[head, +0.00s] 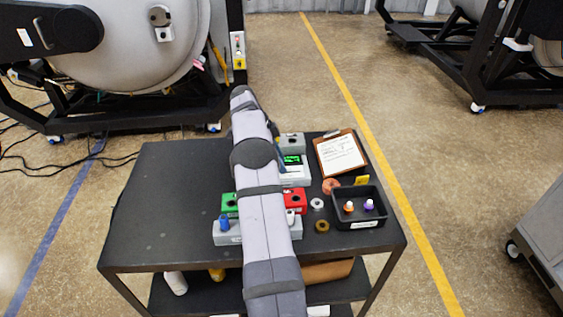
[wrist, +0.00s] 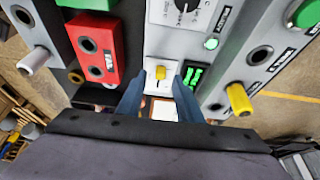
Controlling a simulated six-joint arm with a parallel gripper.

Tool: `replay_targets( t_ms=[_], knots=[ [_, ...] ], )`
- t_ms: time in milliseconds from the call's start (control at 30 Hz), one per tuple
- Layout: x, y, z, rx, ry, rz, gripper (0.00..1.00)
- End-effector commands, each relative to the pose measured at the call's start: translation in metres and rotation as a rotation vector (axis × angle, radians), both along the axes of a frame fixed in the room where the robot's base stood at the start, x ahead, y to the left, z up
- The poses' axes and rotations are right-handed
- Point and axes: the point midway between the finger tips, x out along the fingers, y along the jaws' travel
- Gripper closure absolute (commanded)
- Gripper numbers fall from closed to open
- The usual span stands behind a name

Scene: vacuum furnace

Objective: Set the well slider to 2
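A small yellow slider knob (wrist: 160,72) stands on a white panel (wrist: 150,84) in the middle of the wrist view. I take it for the well slider; its scale and label are too small to read. My gripper (wrist: 160,86) has two blue fingers, open, one to each side below the knob in the picture. I cannot tell whether they touch it; nothing shows held between them. A green-lit display (wrist: 192,78) is right of the slider. In the head view my arm hides the slider, and one blue finger shows beside the white display unit (head: 294,170).
A red box (wrist: 95,45) with sockets is at left and a grey panel with a yellow plug (wrist: 238,98) at right in the wrist view. A black tray (head: 352,222) and a clipboard (head: 340,153) occupy the table's right. The table's left half (head: 165,205) is clear.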

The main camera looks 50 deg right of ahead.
Motion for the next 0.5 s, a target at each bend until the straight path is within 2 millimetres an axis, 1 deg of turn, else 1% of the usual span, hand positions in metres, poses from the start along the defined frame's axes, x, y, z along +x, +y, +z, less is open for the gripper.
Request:
replay_targets(
  t_ms=[200, 500],
  knots=[
    [-0.004, -0.004, -0.013, 0.001, 0.001, 0.001, 0.67],
    [-0.005, -0.005, -0.016, 0.0, 0.0, 0.001, 0.67]
  ],
)
